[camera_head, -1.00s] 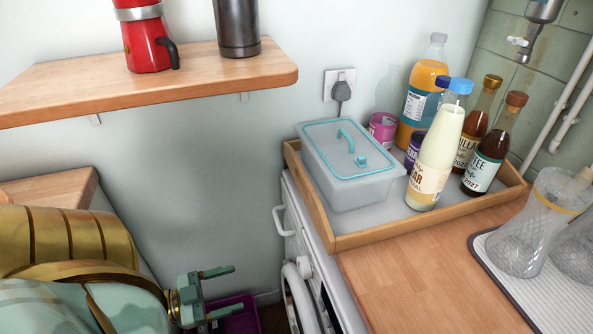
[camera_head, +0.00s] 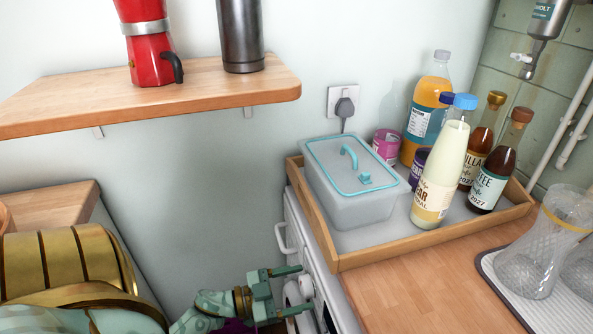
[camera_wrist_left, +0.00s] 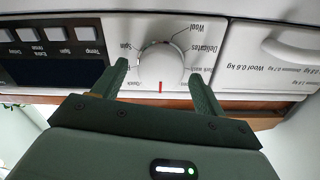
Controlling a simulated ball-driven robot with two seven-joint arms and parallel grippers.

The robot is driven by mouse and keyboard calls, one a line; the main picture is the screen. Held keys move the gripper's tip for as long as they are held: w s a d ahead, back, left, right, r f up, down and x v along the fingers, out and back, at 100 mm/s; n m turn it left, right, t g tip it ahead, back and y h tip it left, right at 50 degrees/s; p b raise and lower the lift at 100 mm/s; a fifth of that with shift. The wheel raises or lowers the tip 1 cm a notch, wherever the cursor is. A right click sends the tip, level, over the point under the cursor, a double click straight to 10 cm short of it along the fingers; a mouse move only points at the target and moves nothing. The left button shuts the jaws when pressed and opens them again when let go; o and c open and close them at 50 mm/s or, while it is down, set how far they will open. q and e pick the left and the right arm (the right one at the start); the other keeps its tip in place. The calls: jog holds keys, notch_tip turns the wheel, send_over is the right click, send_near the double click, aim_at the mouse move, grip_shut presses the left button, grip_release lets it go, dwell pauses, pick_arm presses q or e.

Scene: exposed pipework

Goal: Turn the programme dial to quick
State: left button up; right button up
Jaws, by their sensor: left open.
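The white programme dial (camera_wrist_left: 161,66) sits on the machine's control panel, which appears upside down in the left wrist view. Labels such as Wool, Delicates, Spin and Quick ring it. A red mark shows at its lower edge in the picture, beside the word Quick; I cannot tell whether it is on the dial or the panel. My left gripper (camera_wrist_left: 158,78) is open, with one finger to each side of the dial; contact is not clear. In the head view my left gripper (camera_head: 303,288) is at the white machine front (camera_head: 296,210), partly covering it. My right gripper is not in view.
A drawer handle (camera_wrist_left: 290,50) and a dark display (camera_wrist_left: 50,73) flank the dial. Above the machine, a wooden tray (camera_head: 345,262) holds a lidded box (camera_head: 350,195) and several bottles. A shelf (camera_head: 200,88) hangs at upper left. Glass vessels stand at right.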

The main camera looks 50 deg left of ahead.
pick_arm(q)
jog(key=c, duration=1)
jog(key=shift+d+m, duration=0.1)
jog(key=shift+m, duration=0.2)
jog(key=m, duration=0.2)
jog(key=shift+m, duration=0.4)
jog(key=m, duration=0.4)
jog(key=shift+f, duration=0.15)
jog(key=shift+m, duration=0.3)
jog(key=o, duration=1)
